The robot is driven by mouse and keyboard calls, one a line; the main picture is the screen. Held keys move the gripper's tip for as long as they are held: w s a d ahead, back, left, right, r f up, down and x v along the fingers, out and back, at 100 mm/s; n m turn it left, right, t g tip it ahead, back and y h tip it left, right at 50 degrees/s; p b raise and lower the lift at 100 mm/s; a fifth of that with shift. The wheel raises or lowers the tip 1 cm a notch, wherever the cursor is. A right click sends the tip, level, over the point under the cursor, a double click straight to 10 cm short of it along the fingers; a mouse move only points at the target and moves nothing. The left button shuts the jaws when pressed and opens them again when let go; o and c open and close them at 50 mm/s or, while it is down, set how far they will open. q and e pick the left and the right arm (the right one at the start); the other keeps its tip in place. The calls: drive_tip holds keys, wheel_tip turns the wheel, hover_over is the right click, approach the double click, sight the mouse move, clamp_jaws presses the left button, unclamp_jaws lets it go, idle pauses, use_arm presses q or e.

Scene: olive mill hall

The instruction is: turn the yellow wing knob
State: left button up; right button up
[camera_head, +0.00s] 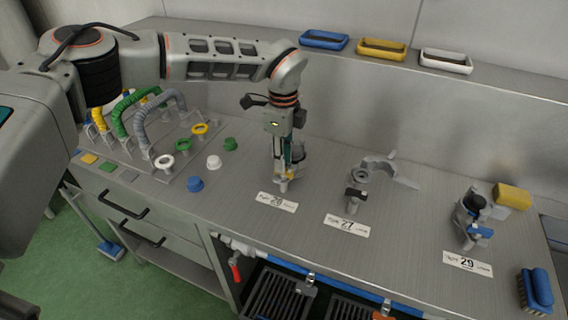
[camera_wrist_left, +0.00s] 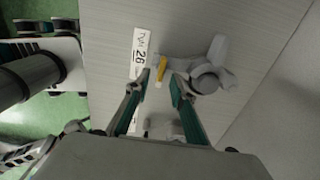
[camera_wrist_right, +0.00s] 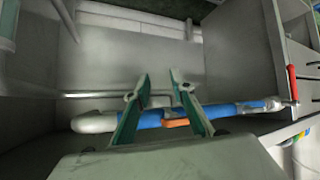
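The yellow wing knob (camera_wrist_left: 162,69) shows in the left wrist view as a small yellow bar on a grey fitting (camera_wrist_left: 205,76) beside the label numbered 26 (camera_wrist_left: 138,62). My left gripper (camera_wrist_left: 161,78) is open, with its green-padded fingers on either side of the knob's line; a gap shows between them, and I cannot tell any contact.
The fitting at label 27 (camera_head: 374,172) with a black knob and the one at label 29 (camera_head: 465,222) with a blue knob stand to the right. Colored handles and caps (camera_head: 168,130) stand to the left.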

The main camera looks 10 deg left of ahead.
use_arm(q)
wheel_tip(320, 180, down, 2)
drive_tip(key=shift+f, duration=0.55)
use_arm(e)
drive_tip(key=shift+w+d+r, duration=0.15)
drive_tip(key=shift+w+d, duration=0.2)
use_arm(q)
drive_tip(key=shift+c, duration=0.5)
clamp_jaws()
